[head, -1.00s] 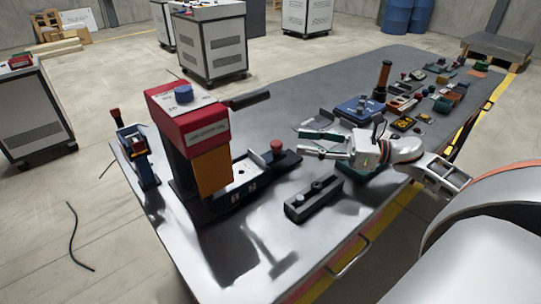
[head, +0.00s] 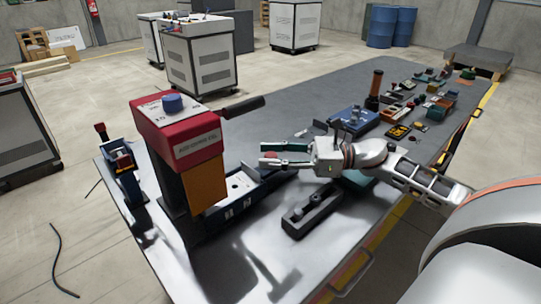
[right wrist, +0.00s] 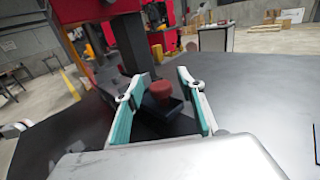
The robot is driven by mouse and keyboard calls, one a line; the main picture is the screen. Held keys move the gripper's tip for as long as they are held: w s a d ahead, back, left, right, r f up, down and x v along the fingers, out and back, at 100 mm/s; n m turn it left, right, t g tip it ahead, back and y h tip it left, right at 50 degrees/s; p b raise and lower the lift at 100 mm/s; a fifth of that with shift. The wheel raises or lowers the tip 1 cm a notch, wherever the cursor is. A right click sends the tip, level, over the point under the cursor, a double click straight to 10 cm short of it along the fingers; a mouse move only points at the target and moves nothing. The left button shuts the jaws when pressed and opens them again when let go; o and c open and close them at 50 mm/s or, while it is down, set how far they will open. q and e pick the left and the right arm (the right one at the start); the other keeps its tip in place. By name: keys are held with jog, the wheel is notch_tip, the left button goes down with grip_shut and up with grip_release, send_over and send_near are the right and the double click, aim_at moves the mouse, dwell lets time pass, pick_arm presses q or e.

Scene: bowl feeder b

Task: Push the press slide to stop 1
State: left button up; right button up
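The press (head: 178,125) has a red head, a blue knob on top and an orange guard (head: 205,184). Its slide (head: 240,184) shows a pale plate beside the guard, in a dark track (head: 238,208) with pale marks on its side. The slide's red knob (head: 271,155) is at the right end, partly hidden by a finger. My right gripper (head: 262,155) is open, with its teal-padded fingers on either side of the knob. In the right wrist view the red knob (right wrist: 161,89) stands between the open fingers; contact is unclear. My left gripper is not in view.
A dark block with round knobs (head: 312,208) lies in front of my right gripper. A blue fixture (head: 352,120) and several small parts stand farther right. A blue device (head: 125,170) stands left of the press. The table's front edge has yellow striping.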

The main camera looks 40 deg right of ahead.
aim_at(261, 172)
grip_shut()
jog(key=a, duration=0.3)
jog(key=shift+s+a+r+p, duration=0.1)
jog(key=shift+s+a+p, duration=0.1)
jog(key=shift+a+p, duration=0.2)
jog(key=shift+a, duration=0.25)
grip_release()
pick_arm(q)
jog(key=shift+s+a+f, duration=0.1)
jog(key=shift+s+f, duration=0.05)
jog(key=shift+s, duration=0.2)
